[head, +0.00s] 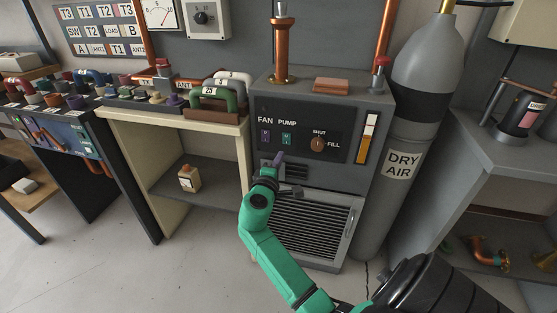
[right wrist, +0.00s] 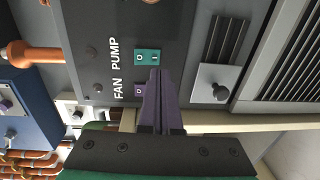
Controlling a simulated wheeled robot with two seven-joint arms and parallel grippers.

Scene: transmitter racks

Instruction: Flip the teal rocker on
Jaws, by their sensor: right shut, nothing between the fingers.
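The teal rocker (head: 287,139) sits under the PUMP label on the dark front panel of the grey cabinet, right of the purple rocker (head: 265,137) under FAN. In the right wrist view the teal rocker (right wrist: 147,57) shows O and I marks; which side is pressed in I cannot tell. My right gripper (head: 279,157) is shut and empty, its purple fingers pointing at the panel just below the rockers. In the right wrist view its fingertips (right wrist: 154,73) appear close to the teal rocker's edge; contact is unclear. My left gripper is out of view.
An orange SHUT/FILL knob (head: 318,143) is right of the rockers, with a striped gauge (head: 367,138) beyond it. A louvred grille (head: 310,222) is below. A DRY AIR cylinder (head: 401,165) stands close at the right. A cream shelf (head: 170,130) adjoins the left.

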